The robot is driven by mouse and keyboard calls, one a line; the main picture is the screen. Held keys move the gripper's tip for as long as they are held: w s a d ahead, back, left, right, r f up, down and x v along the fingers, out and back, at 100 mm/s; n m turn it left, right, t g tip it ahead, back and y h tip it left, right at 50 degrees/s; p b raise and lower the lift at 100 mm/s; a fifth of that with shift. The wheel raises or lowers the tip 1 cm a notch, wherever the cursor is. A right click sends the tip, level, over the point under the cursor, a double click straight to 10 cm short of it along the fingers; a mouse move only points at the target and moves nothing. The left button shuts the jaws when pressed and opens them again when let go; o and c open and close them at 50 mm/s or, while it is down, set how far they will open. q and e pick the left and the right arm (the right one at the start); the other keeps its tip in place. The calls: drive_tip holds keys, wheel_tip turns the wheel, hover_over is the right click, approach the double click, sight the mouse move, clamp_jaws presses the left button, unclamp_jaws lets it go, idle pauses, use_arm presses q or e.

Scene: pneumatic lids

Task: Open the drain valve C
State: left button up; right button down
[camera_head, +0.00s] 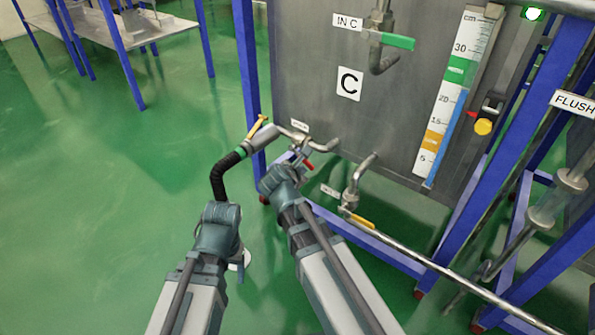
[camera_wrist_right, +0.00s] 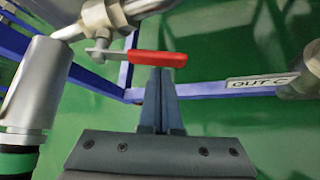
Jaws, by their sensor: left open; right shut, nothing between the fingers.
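The tank marked C (camera_head: 310,60) has a drain valve low on its front, with a red handle (camera_head: 308,164). In the right wrist view the red handle (camera_wrist_right: 158,59) lies roughly level under the valve body (camera_wrist_right: 120,14). My right gripper (camera_head: 297,160) is shut and empty. Its fingertips (camera_wrist_right: 160,72) are right at the handle's lower edge; I cannot tell whether they touch. My left gripper (camera_head: 219,210) is open at the lower end of the black hose (camera_head: 219,180); its fingers are mostly hidden.
The hose runs to a metal coupling (camera_head: 262,139) with a yellow lever (camera_head: 257,127), left of the drain pipe. The outlet valve with a yellow handle (camera_head: 360,220) is to the right. A blue frame post (camera_head: 246,70) stands at left. Green floor is open at left.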

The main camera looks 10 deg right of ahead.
sight(308, 163)
drive_tip(key=shift+s+d+r, duration=0.15)
drive_tip(key=shift+s+r, duration=0.05)
drive_tip(key=shift+r, duration=0.25)
drive_tip(key=shift+p, duration=0.35)
wheel_tip(308, 163, up, 2)
drive_tip(key=n+g+h+p, duration=0.1)
drive_tip(key=g+p, duration=0.1)
drive_tip(key=p, duration=0.1)
drive_tip(key=shift+d+r+n, duration=0.1)
drive_tip(key=shift+d+n, duration=0.05)
drive_tip(key=shift+n, duration=0.15)
drive_tip(key=shift+s+d+r+h+p, duration=0.1)
drive_tip(key=shift+s+r+h+p, duration=0.05)
drive_tip(key=shift+r+h+p, duration=0.15)
drive_tip(key=shift+s+d+r+n, duration=0.1)
drive_tip(key=shift+s+n, duration=0.15)
drive_tip(key=shift+n, duration=0.05)
